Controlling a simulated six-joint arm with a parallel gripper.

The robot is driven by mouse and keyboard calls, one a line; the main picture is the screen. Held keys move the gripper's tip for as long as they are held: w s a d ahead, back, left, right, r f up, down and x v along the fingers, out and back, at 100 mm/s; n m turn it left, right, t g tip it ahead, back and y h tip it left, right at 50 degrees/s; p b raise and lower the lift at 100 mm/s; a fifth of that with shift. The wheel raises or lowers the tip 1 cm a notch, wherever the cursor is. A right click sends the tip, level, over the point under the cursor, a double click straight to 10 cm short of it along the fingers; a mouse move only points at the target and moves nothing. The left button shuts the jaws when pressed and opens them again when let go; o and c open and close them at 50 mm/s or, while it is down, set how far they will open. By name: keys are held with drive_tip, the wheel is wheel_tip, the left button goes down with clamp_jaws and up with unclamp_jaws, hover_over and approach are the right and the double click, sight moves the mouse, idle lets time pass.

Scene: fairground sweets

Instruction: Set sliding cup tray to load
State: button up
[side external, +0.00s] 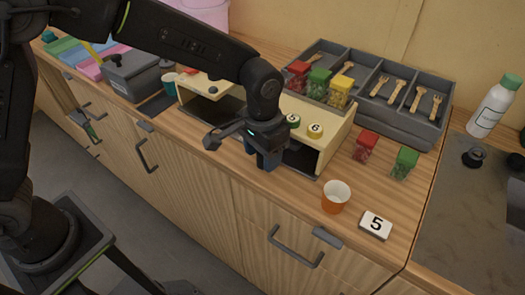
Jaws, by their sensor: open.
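My gripper (262,161) points down in front of the box, open, and hides the middle of the opening. I see nothing between its fingers. An orange and white cup (335,197) stands upright on the counter, right of the gripper.
A card reading 5 (375,225) lies near the front edge. Red (365,147) and green (404,163) jars stand right of the box. A white bottle (492,107) stands far right. A grey bin (135,77) stands left.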

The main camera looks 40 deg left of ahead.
drive_tip(key=shift+c, duration=0.2)
clamp_jaws()
idle(0.3)
drive_tip(key=a, duration=1.1)
drive_tip(key=shift+a, duration=0.3)
drive_tip(key=shift+o, duration=0.2)
unclamp_jaws()
wheel_tip(320, 180, up, 14)
